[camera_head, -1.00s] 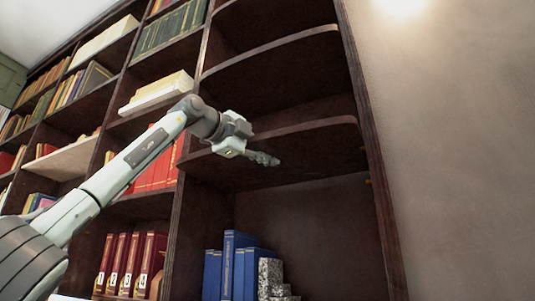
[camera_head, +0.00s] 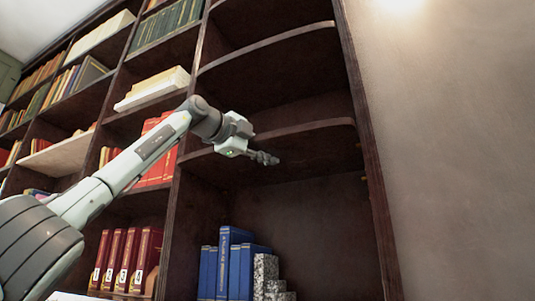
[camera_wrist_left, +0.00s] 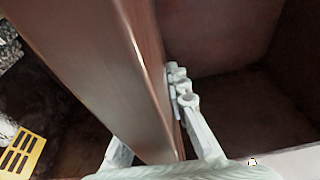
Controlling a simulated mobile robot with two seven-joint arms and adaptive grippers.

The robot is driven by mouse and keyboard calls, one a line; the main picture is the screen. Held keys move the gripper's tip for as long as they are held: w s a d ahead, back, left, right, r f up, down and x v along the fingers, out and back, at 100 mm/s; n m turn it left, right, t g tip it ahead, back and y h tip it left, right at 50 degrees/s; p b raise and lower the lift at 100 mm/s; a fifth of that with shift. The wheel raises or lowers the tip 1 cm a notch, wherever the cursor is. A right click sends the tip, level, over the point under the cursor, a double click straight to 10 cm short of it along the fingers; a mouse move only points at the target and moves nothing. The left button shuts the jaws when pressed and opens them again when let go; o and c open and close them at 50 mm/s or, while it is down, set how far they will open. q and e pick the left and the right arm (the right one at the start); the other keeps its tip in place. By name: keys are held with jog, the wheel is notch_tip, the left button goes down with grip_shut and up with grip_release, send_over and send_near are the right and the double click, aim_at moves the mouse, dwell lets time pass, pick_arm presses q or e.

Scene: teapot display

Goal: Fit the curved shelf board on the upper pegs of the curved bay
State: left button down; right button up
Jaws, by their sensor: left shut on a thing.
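The curved shelf board (camera_head: 305,145) is dark brown, with a bowed front edge. In the head view it spans the curved bay, roughly level, above the blue books. My left gripper (camera_head: 266,158) is at its front edge, near the middle, shut on it. In the left wrist view the board (camera_wrist_left: 95,50) runs between the two fingers of my left gripper (camera_wrist_left: 155,130). A small peg (camera_head: 363,178) shows on the right side panel, below the board's right end. Whether the board touches any pegs is hidden. My right gripper is out of view.
Blue books (camera_head: 230,262) and a speckled grey stepped block (camera_head: 267,275) stand low in the bay, with open space above them. Another curved shelf (camera_head: 270,70) is above the board. The right side panel (camera_head: 370,150) closes the bay. A yellow slotted piece (camera_wrist_left: 20,150) shows in the wrist view.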

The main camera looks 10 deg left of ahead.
pick_arm(q)
jog(key=shift+x, duration=0.9)
jog(key=c, duration=1.4)
grip_release()
jog(key=shift+a+r, duration=0.1)
jog(key=shift+a, duration=0.05)
jog(key=shift+w+f, duration=0.15)
jog(key=shift+f, duration=0.1)
jog(key=shift+s+a+r, duration=0.2)
jog(key=shift+s+a, duration=0.15)
jog(key=shift+s, duration=0.05)
jog(key=shift+s+a+f, duration=0.15)
jog(key=shift+s+a, duration=0.25)
jog(key=shift+s, duration=0.2)
jog(key=v, duration=0.9)
jog(key=shift+s, duration=0.35)
